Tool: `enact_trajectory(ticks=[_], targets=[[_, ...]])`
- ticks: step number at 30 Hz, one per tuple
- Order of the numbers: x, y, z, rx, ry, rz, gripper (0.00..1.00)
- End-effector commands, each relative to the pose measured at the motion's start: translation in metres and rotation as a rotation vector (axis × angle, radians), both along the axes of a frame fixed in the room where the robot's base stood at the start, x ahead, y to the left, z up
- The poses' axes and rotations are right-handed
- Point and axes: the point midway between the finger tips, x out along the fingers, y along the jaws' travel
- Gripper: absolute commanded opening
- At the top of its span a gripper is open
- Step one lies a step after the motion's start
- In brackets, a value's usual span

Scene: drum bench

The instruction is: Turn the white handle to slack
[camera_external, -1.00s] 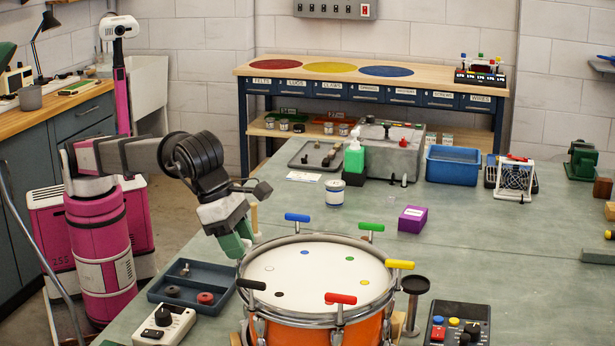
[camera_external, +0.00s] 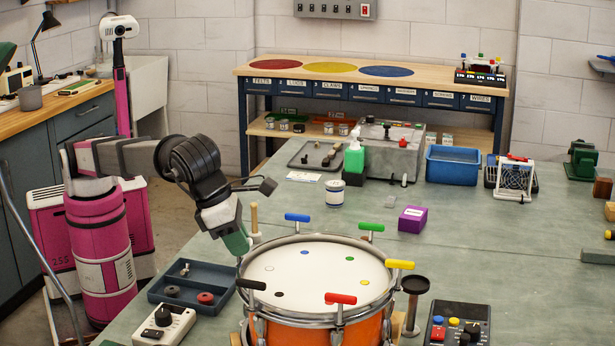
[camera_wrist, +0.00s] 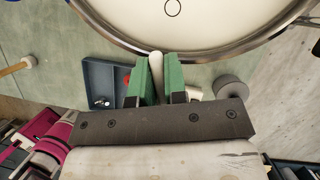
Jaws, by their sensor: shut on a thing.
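The drum (camera_external: 318,270) with an orange shell and white head stands on the bench. T-handles of several colours stand around its rim: blue (camera_external: 297,217), green (camera_external: 371,226), yellow (camera_external: 400,264), red (camera_external: 341,298) and black (camera_external: 251,284). My gripper (camera_external: 243,252) is at the left rim of the drum, pointing down and tilted. In the wrist view, its green fingers (camera_wrist: 158,78) are shut around the white handle (camera_wrist: 156,66), just outside the rim. The white handle is hidden by my fingers in the external view.
A blue-grey tray (camera_external: 190,293) with small parts and a white box with a black knob (camera_external: 164,325) lie left of the drum. A wooden peg (camera_external: 254,219) stands behind my gripper. A black-topped stand (camera_external: 414,288) is close on the right.

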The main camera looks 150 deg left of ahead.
Motion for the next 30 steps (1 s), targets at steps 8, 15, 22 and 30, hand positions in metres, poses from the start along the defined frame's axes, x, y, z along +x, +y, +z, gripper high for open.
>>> enact_trajectory(ticks=[8, 15, 22, 30], targets=[[0.0019, 0.0003, 0.001, 0.0, 0.0, 0.265, 0.0], [0.0021, 0.0004, 0.001, 0.0, 0.0, 0.493, 0.0], [0.002, 0.0004, 0.0008, 0.0, 0.0, 0.705, 0.0], [0.0014, 0.0004, 0.0006, 0.001, -0.001, 0.904, 0.0]])
